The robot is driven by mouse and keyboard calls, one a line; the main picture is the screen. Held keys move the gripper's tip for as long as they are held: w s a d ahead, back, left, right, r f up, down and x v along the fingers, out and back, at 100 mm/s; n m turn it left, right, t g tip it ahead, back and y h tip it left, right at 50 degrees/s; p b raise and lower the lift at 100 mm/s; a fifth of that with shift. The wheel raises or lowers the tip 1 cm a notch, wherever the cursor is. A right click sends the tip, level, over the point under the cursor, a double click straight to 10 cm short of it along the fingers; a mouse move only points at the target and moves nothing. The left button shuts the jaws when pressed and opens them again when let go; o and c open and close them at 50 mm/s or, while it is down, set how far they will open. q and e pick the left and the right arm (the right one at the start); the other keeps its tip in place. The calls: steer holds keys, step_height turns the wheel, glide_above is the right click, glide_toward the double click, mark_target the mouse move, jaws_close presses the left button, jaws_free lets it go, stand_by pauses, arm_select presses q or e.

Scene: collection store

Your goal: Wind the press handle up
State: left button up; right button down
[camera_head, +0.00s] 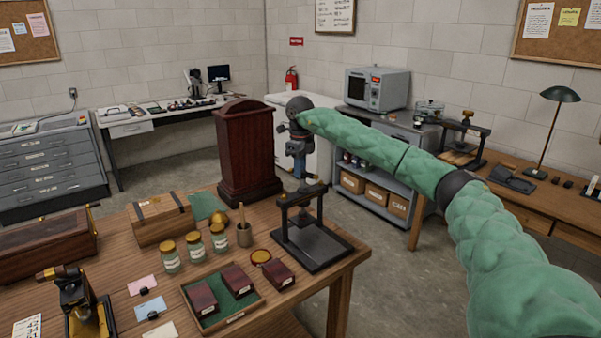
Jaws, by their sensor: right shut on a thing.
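A small dark press (318,247) stands near the right edge of the wooden table, with a flat base plate and an upright frame. My right arm, in a green sleeve, reaches in from the right above it. My right gripper (302,180) points straight down at the top of the press and is shut on the press handle. The gripper covers most of the handle, so its exact angle is hidden. My left gripper is not in view.
A tall dark red wooden case (247,150) stands close behind the press. A green-lined tray (208,325) with dark red boxes, a cup with a pestle (244,235) and several jars stand to its left. A similar press (466,137) stands on the far right bench.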

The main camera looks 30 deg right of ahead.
steer(key=n, duration=0.2)
steer(key=n+b, duration=0.1)
steer(key=n, duration=0.2)
steer(key=n+b, duration=0.1)
steer(key=n, duration=0.2)
steer(key=shift+s+a, duration=0.2)
steer(key=shift+s, duration=0.1)
steer(key=shift+s+r+n+b, duration=0.15)
steer(key=shift+n+b, duration=0.15)
steer(key=shift+n, duration=0.9)
steer(key=shift+s+f+n+b, duration=0.1)
steer(key=shift+n+b, duration=0.2)
steer(key=shift+n, duration=0.9)
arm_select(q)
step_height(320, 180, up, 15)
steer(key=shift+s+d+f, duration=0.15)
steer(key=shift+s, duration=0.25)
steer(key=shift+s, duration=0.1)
arm_select(e)
steer(key=shift+r, duration=0.1)
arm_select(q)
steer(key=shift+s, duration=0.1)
arm_select(e)
steer(key=c, duration=1.3)
jaws_free()
steer(key=shift+o, duration=0.2)
